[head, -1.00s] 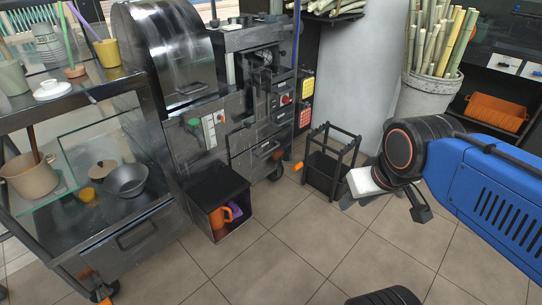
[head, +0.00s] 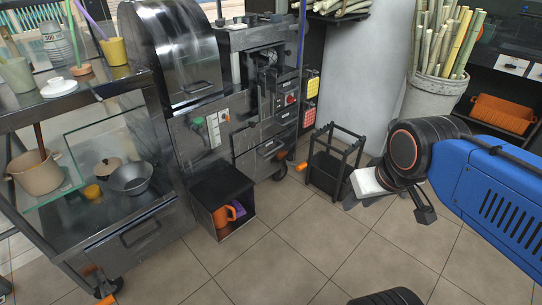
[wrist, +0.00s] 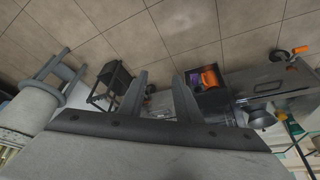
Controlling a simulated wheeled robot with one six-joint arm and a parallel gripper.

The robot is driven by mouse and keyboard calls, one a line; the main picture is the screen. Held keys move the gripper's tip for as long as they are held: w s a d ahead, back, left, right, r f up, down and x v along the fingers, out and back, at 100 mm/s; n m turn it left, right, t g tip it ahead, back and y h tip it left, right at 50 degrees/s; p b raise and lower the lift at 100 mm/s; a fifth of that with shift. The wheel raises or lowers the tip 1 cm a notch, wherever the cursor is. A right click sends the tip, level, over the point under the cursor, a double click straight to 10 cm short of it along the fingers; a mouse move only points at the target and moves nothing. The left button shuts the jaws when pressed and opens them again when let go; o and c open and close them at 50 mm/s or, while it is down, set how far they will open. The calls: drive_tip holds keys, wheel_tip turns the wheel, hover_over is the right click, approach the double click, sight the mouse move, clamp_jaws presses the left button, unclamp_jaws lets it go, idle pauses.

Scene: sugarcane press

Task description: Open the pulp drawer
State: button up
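The dark metal press machine (head: 208,135) stands left of centre in the head view. Its front has drawers with bar handles (head: 270,147) low on the right part, and they look closed. I cannot tell for certain which one is the pulp drawer. My gripper (head: 398,204) hangs on the right of the head view, well apart from the machine, with its fingers partly hidden behind the wrist. In the wrist view its two fingers (wrist: 160,88) stand apart with nothing between them, so it is open and empty.
A black rack (head: 335,165) stands right of the drawers. A glass-sided cart (head: 140,235) is at left, a cane bucket (head: 432,98) at right. The tiled floor in front is clear.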

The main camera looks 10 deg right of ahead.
drive_tip(key=shift+w, duration=0.1)
drive_tip(key=w+f+m+t, duration=0.2)
drive_tip(key=w+f, duration=0.1)
drive_tip(key=w, duration=0.9)
drive_tip(key=w+f+m+t, duration=0.2)
drive_tip(key=w+f+m, duration=0.15)
drive_tip(key=w, duration=0.75)
drive_tip(key=w+f+m+t, duration=0.15)
drive_tip(key=w+f, duration=0.25)
drive_tip(key=w, duration=0.8)
drive_tip(key=w+a+f+m+t+y, duration=0.1)
drive_tip(key=w+f+m+t, duration=0.25)
drive_tip(key=w+f, duration=0.45)
drive_tip(key=w+a+f+m+t+y, duration=0.2)
drive_tip(key=w+f+m, duration=0.25)
drive_tip(key=f, duration=0.75)
drive_tip(key=x, duration=1.6)
drive_tip(key=shift+w+d, duration=0.2)
drive_tip(key=shift+w, duration=0.15)
drive_tip(key=shift+f, duration=0.1)
clamp_jaws()
